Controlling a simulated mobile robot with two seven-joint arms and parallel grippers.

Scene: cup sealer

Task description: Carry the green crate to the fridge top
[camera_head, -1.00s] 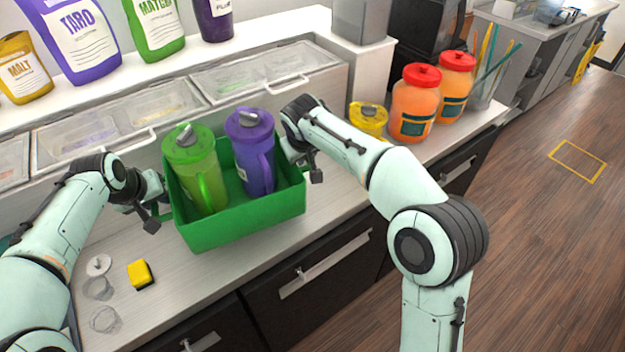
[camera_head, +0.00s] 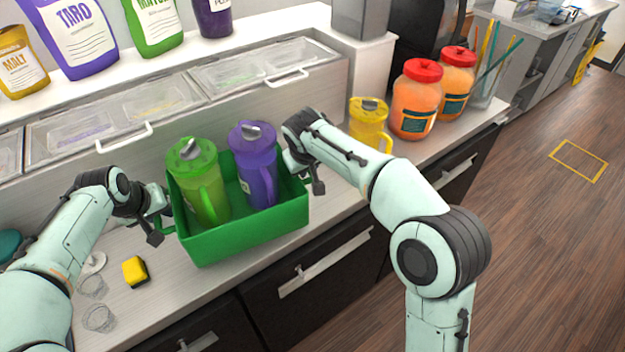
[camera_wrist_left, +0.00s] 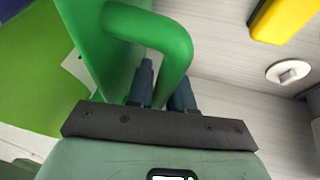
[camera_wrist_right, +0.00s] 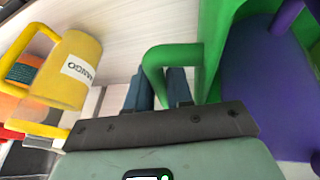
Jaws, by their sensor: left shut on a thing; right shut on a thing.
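The green crate (camera_head: 245,236) is held between my two arms over the front part of the counter in the head view. A green pitcher (camera_head: 200,185) and a purple pitcher (camera_head: 256,165) stand in it, both lidded. My left gripper (camera_head: 162,228) is shut on the crate's left handle, a green loop seen in the left wrist view (camera_wrist_left: 165,28). My right gripper (camera_head: 305,180) is shut on the crate's right handle, seen in the right wrist view (camera_wrist_right: 165,55). The crate looks nearly level; I cannot tell how far it is above the counter. I cannot make out a fridge top.
A yellow mango pitcher (camera_head: 369,122) and orange red-lidded jars (camera_head: 417,102) stand to the right on the counter. A yellow sponge (camera_head: 135,271) lies at the left. Lidded topping bins (camera_head: 120,115) line the back. The wooden floor (camera_head: 540,230) at right is clear.

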